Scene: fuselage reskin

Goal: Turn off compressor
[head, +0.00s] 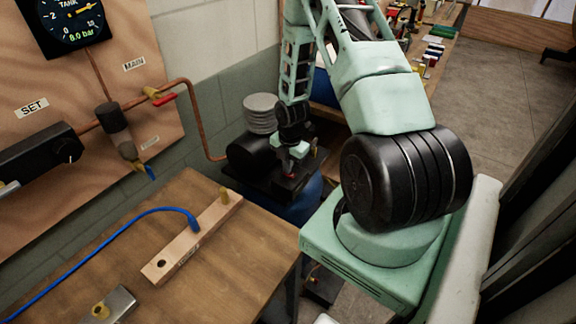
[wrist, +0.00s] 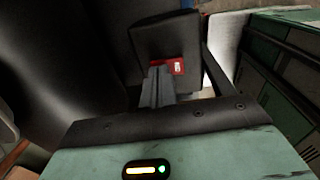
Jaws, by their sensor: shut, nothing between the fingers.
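The compressor stands on the floor behind the wooden bench, with a black motor (head: 252,155), a ribbed grey cylinder (head: 261,112) and a blue tank (head: 303,204). In the wrist view a black switch box (wrist: 165,45) carries a red rocker switch (wrist: 178,67) with a white mark. My gripper (wrist: 157,80) is shut and empty, its fingertips right in front of the red switch and overlapping its left part. I cannot tell whether they touch it. In the head view my gripper (head: 291,166) is low over the compressor; the switch is hard to make out there.
A wooden bench (head: 230,258) with a drilled wooden block (head: 195,240) and a blue hose (head: 120,226) is at left. A panel holds a gauge (head: 70,20) reading 8.0 bar and a red-handled valve (head: 163,98). A copper pipe (head: 203,130) runs to the compressor.

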